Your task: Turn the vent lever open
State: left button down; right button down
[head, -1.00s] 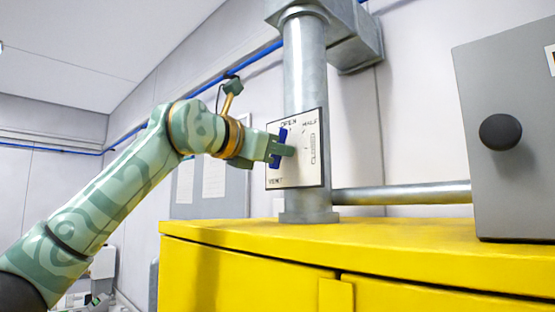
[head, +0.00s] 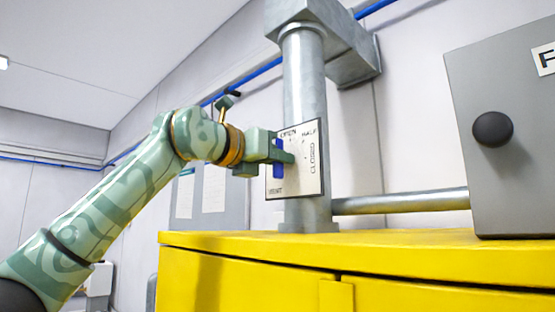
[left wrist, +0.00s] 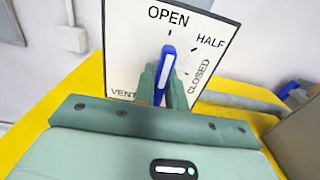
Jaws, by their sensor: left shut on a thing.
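The white vent plate (head: 311,182) is on the grey vertical pipe, marked OPEN, HALF and CLOSED around the lever, with VENT at the lower left. The blue vent lever (head: 278,165) stands nearly upright. In the left wrist view the lever (left wrist: 166,65) points up, its tip just below the tick under OPEN, leaning slightly right. My left gripper (head: 284,155) is shut on the lever; its fingers sit on either side of it in the left wrist view (left wrist: 163,88). The fingers hide the lever's pivot. My right gripper is in neither view.
The yellow cabinet (head: 240,280) lies below the pipe (head: 304,75). A grey box with a black knob (head: 492,129) stands at the right. A horizontal pipe (head: 400,201) runs between them.

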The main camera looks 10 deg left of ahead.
pick_arm(q)
jog(key=c, duration=1.4)
grip_release()
jog(key=shift+c, duration=0.2)
jog(key=b+v, duration=0.5)
jog(key=v, duration=1.1)
jog(key=shift+a+b, duration=0.15)
jog(key=shift+b, duration=0.15)
jog(key=shift+f, duration=0.1)
